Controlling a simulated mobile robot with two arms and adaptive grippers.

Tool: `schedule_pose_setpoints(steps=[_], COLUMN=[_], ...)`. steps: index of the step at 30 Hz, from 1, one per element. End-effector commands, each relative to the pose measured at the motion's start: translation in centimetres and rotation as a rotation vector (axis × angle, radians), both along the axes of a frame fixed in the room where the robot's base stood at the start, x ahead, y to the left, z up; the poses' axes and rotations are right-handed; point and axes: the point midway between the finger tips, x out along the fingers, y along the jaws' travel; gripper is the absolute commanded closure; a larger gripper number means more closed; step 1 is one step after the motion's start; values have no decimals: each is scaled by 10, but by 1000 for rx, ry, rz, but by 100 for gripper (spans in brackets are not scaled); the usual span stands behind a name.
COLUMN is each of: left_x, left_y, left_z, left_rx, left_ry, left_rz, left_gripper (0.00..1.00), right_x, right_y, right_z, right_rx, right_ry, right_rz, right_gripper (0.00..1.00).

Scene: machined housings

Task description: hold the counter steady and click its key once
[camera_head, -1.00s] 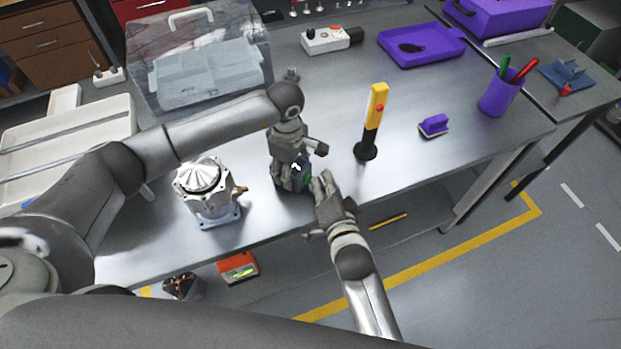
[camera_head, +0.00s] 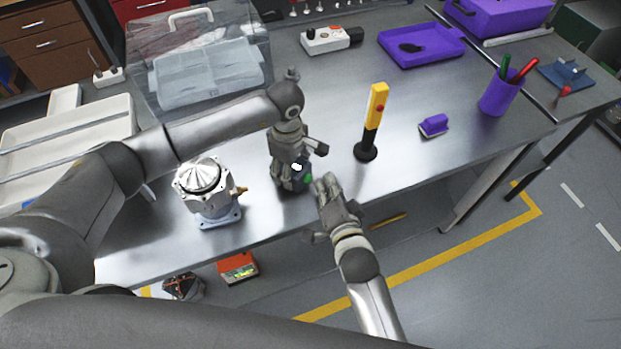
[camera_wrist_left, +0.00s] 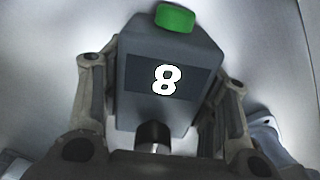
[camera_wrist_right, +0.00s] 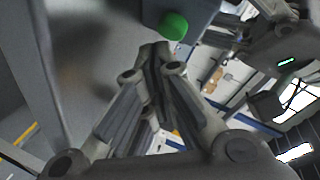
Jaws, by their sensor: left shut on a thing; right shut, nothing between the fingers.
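The counter (camera_head: 297,184) is a dark grey box near the table's front edge. In the left wrist view the counter (camera_wrist_left: 130,90) shows a white 8 on its dark display (camera_wrist_left: 166,80). Its round green key (camera_wrist_left: 175,18) is on the end facing away from that wrist. My left gripper (camera_head: 291,166) is shut on the counter, one finger along each side. My right gripper (camera_head: 324,184) is shut and empty, just right of the counter. In the right wrist view its closed fingertips (camera_wrist_right: 155,52) are close to the green key (camera_wrist_right: 173,26), with a small gap apparent.
A machined housing (camera_head: 206,205) stands left of the counter. A yellow and black post with a red button (camera_head: 374,115) stands to the right, with a small purple block (camera_head: 434,125) beyond it. A purple tray (camera_head: 425,58) and pen cup (camera_head: 497,97) are farther off. Table between is clear.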

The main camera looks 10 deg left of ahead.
Motion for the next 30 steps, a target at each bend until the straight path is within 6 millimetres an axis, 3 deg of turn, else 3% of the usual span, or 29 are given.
schedule_pose_setpoints(steps=[13,30], left_x=[0,0], left_y=[0,0], left_z=[-1,-1], left_rx=[-1,0], left_ry=[0,1], left_rz=[0,0], left_gripper=[75,75], right_x=[-2,-18], right_y=[-7,-51], right_z=[0,0], right_rx=[0,-1], right_ry=[1,-1], right_rz=[-1,-1], right_gripper=[100,100])
